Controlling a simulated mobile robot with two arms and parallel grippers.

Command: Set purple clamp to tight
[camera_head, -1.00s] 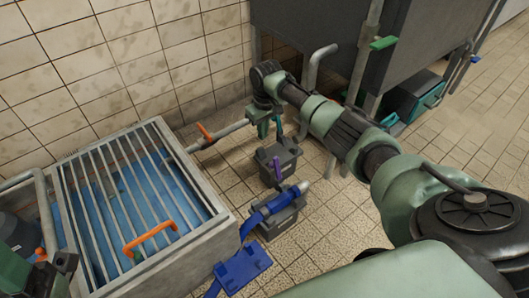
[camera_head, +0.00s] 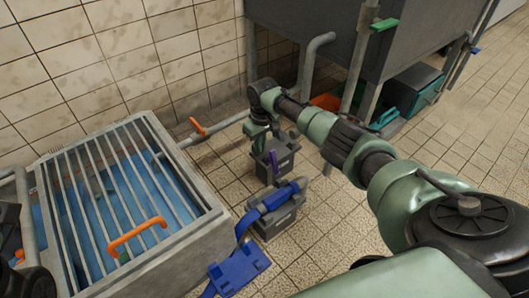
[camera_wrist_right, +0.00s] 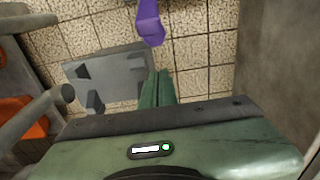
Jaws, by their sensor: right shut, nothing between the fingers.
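The purple clamp (camera_head: 272,163) is a small purple lever on a dark grey block standing on the tiled floor. It also shows at the top of the right wrist view (camera_wrist_right: 150,22). My right gripper (camera_head: 260,144) points down at the back left of that block, close beside the purple lever. In the right wrist view its green fingers (camera_wrist_right: 157,88) are together with nothing between them. A small gap shows between the fingertips and the purple part; I cannot tell the depth. My left gripper's fingers do not show.
A second grey block with a blue clamp (camera_head: 278,196) stands just in front. A blue piece (camera_head: 238,268) lies nearer. A grated basin (camera_head: 180,250) with an orange handle (camera_head: 139,234) is at left. A dark tank (camera_head: 330,35) on pipe legs stands behind. Floor at right is clear.

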